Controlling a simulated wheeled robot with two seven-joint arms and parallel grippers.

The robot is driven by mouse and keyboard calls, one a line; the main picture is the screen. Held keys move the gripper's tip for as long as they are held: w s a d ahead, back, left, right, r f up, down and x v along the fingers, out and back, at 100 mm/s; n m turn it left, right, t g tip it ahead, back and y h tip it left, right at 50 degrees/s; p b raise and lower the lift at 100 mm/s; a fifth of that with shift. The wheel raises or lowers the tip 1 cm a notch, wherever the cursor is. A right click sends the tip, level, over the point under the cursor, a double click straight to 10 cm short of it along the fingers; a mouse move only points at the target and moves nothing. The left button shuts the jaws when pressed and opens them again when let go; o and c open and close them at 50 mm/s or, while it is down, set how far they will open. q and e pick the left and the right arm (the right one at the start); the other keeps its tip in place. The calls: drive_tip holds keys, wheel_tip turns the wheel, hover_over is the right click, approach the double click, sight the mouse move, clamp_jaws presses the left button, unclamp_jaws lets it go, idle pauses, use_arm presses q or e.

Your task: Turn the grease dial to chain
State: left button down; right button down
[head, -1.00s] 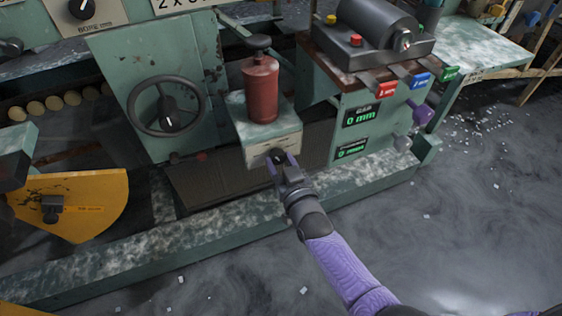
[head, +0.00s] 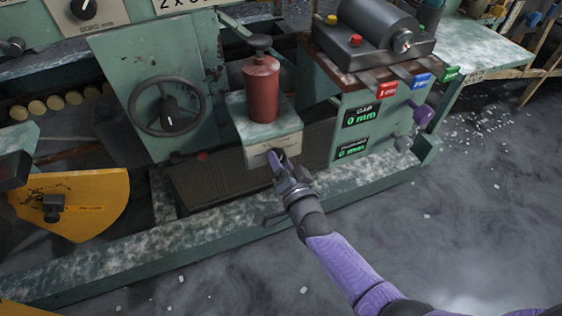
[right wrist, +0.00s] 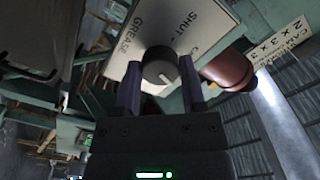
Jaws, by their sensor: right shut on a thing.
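The grease dial (right wrist: 160,70) is a dark round knob with a pale pointer line on a cream plate (right wrist: 185,22). The plate reads GREASE and SHUT, with a further label partly hidden. The pointer line slants toward the lower right in the right wrist view. My right gripper (right wrist: 160,90) has its two fingers on either side of the dial and is shut on it. In the head view the right gripper (head: 277,158) covers the dial, below the red grease canister (head: 262,90). My left gripper is not in view.
A handwheel (head: 167,107) stands left of the canister. A box with GAP 0 mm readouts (head: 362,115) and red, blue and green tabs is to the right. A yellow quadrant plate (head: 85,195) is at the left. A green base rail (head: 180,240) runs in front; the floor before it is open.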

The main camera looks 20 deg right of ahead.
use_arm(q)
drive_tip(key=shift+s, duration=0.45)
use_arm(e)
drive_tip(key=shift+m, duration=1)
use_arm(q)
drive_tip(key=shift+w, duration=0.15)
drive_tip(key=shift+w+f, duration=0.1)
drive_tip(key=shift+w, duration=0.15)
use_arm(e)
drive_tip(key=shift+c, duration=0.9)
unclamp_jaws()
